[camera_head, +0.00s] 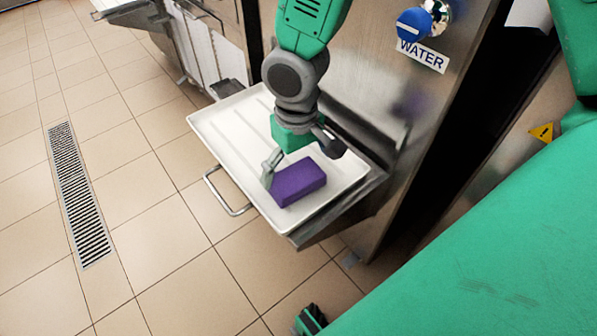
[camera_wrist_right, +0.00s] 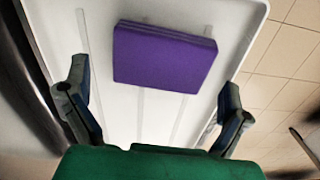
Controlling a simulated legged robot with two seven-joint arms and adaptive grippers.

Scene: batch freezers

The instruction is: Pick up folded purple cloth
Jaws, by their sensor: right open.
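The folded purple cloth (camera_head: 299,184) lies as a thick, flat block on a white tray (camera_head: 228,122). My right gripper (camera_head: 303,161) is over the tray with its fingers spread, right by the cloth. In the head view one finger appears at the cloth's left end and the other above its right part. In the right wrist view the cloth (camera_wrist_right: 165,57) lies ahead of the open fingers (camera_wrist_right: 155,104), between their lines, with nothing held. I cannot tell whether a finger touches it.
The tray sits on a steel shelf on the front of a steel machine (camera_head: 440,95) with a blue knob (camera_head: 414,25) and a WATER label (camera_head: 422,56). A metal handle (camera_head: 226,196) sticks out at the shelf's left. Tiled floor with a drain grate (camera_head: 78,195) lies clear at left.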

